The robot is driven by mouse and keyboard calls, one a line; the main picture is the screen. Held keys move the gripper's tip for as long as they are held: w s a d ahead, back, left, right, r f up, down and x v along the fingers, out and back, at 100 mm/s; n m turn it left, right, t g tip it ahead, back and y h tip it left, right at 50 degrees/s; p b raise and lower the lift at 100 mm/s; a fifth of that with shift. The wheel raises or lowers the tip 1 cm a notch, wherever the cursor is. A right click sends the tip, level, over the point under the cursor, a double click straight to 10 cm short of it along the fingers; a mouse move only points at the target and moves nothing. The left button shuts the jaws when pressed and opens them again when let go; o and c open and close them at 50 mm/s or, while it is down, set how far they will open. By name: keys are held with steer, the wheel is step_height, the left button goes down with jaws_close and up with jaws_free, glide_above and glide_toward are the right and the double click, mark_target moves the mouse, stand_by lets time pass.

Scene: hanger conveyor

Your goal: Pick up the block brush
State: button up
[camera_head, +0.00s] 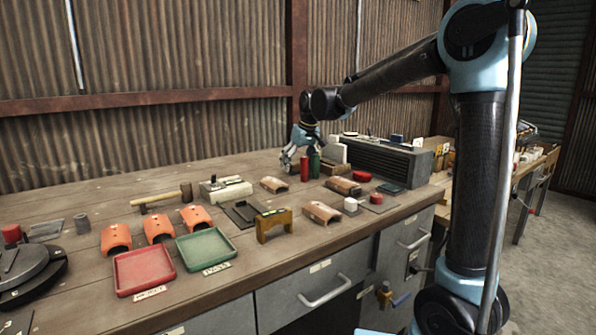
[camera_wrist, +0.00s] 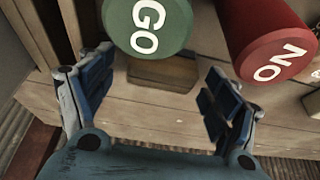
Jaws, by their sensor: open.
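My gripper (camera_head: 291,160) is open at the back of the bench, beside a red and a green cylinder. In the wrist view its two blue-padded fingers (camera_wrist: 160,64) are spread apart with nothing held. A small wooden block (camera_wrist: 163,76) shows between the fingers, partly hidden behind the green cylinder. It may be the block brush; no bristles show, so I cannot tell. The gap between it and the fingers is visible on both sides.
The green GO cylinder (camera_wrist: 148,24) and red NO cylinder (camera_wrist: 265,45) are close to the fingers. In the head view a dark finned box (camera_head: 378,160) stands right of the gripper. A mallet (camera_head: 160,200), trays and orange curved pieces lie toward the left and front.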

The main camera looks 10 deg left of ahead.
mark_target(297, 162)
steer(key=shift+f, duration=0.3)
steer(key=shift+c, duration=0.3)
steer(key=c, duration=1.1)
step_height(297, 162, up, 10)
steer(key=shift+r, duration=0.1)
steer(key=shift+o, duration=0.7)
